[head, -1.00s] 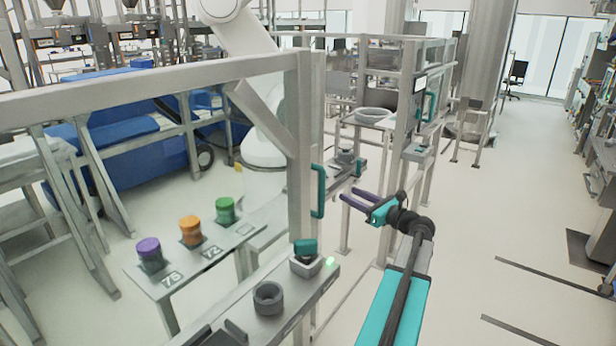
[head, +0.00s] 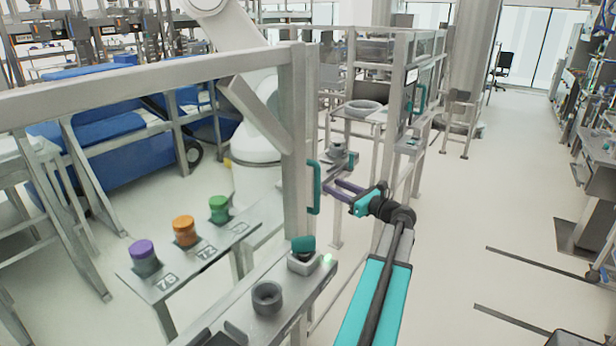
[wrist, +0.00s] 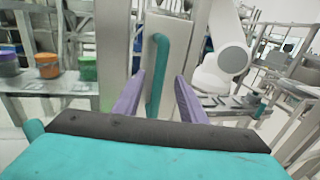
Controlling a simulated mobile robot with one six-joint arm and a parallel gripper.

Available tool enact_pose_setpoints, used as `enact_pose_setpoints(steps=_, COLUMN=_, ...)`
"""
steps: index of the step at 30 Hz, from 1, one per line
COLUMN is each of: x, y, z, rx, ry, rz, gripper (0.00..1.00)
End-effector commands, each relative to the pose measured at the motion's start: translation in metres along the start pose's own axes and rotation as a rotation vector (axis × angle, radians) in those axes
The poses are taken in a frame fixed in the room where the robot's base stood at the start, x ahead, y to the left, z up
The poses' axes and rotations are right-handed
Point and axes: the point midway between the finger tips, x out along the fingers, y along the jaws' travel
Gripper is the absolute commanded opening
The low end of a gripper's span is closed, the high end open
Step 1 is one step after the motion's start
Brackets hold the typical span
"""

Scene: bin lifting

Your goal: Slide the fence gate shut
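The fence gate is a grey metal frame with a thick upright post (head: 297,140) and a long top rail. A teal vertical handle (head: 313,188) sits on the post's right side. It also shows in the wrist view (wrist: 158,72), upright between my two purple fingers. My gripper (head: 334,188) is just right of the handle, with its fingers pointing at it. The fingers (wrist: 158,86) are spread apart and empty. I cannot tell whether the handle is within their reach in depth. A gap lies between the gate post and the fence post (head: 392,120) to the right.
A near shelf holds a teal-topped button box (head: 303,258) and a grey ring (head: 267,298), below my gripper. Behind the fence, a numbered shelf (head: 190,255) carries purple, orange and green jars. A white robot arm (head: 258,150) stands behind the gate.

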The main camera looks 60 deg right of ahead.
Motion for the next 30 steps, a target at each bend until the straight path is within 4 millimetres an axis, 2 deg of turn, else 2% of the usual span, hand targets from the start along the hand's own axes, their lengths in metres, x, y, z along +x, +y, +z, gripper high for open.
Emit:
enact_pose_setpoints(steps=5, x=0.018, y=-0.002, z=0.002, rx=0.001, ry=0.0, rz=-0.001, gripper=0.38)
enact_pose_setpoints(steps=21, x=0.095, y=-0.003, z=0.003, rx=0.0, ry=0.0, rz=-0.001, gripper=0.38)
enact_pose_setpoints(steps=30, x=0.124, y=-0.002, z=0.001, rx=0.0, ry=0.0, rz=-0.002, gripper=0.38)
